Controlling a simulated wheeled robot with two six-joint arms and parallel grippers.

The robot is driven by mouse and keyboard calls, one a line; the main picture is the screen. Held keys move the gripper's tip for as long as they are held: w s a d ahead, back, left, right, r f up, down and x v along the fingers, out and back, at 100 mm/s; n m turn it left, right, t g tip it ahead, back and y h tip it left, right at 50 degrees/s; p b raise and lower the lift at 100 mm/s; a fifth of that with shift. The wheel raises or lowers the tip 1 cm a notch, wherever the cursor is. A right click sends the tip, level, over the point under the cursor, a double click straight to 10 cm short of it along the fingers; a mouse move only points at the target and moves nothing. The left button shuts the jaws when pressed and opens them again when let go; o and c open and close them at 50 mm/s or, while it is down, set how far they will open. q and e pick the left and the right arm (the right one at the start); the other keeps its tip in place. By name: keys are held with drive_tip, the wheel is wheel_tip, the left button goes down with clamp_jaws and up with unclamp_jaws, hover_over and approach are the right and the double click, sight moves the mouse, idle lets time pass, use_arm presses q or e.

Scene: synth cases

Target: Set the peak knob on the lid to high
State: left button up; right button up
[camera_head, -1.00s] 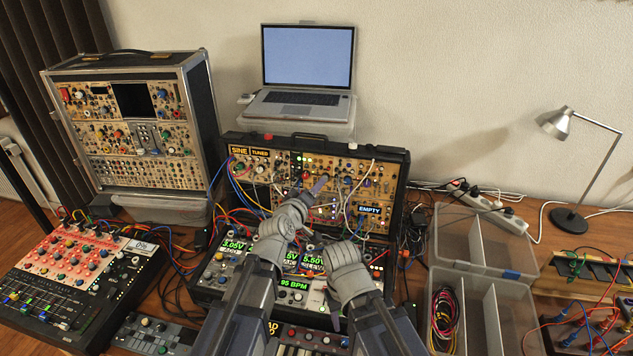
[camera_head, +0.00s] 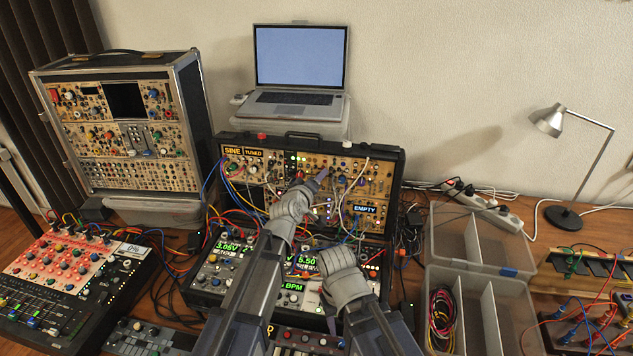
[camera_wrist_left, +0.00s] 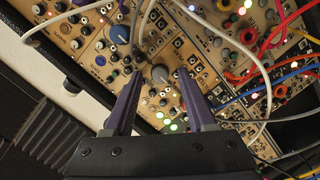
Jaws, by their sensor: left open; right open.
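The lid (camera_head: 229,143) of the open synth case stands upright at the middle, filled with tan modules, knobs and patch cables. My left gripper (camera_head: 321,175) is open and reaches up to the lid's middle. In the left wrist view its two purple fingers (camera_wrist_left: 158,82) point at the panel, on either side of a large grey knob (camera_wrist_left: 160,74); whether they touch it I cannot tell. A blue-capped knob (camera_wrist_left: 120,35) is up and left of it. Labels are too small to read, so I cannot confirm which is the peak knob. My right gripper (camera_head: 331,318) is open and low over the case's lower half.
Patch cables (camera_wrist_left: 215,35) loop close to the left gripper. A laptop (camera_head: 300,70) stands behind the lid. A rack case (camera_head: 125,120) and a red mixer (camera_head: 65,270) are at left. A clear divided box (camera_head: 462,268) and a lamp (camera_head: 550,120) are at right.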

use_arm(q)
clamp_jaws()
idle(0.3)
use_arm(e)
drive_tip(key=shift+r, duration=0.1)
drive_tip(key=shift+r+p, duration=0.35)
drive_tip(key=shift+p, duration=0.1)
drive_tip(key=shift+r, duration=0.1)
drive_tip(key=shift+f, duration=0.3)
use_arm(q)
drive_tip(key=shift+s+d+m+t+y+b, duration=0.15)
drive_tip(key=shift+m+y, duration=0.55)
drive_tip(key=shift+m, duration=1.75)
drive_tip(key=shift+w+d+m+t+y+b, duration=0.2)
drive_tip(key=shift+m+y, duration=0.5)
drive_tip(key=shift+m, duration=1.8)
drive_tip(key=shift+s+m+t+y+b, duration=0.2)
drive_tip(key=shift+m+y, duration=0.5)
drive_tip(key=shift+m, duration=1.75)
use_arm(e)
drive_tip(key=shift+f, duration=0.4)
use_arm(q)
drive_tip(key=shift+m, duration=0.3)
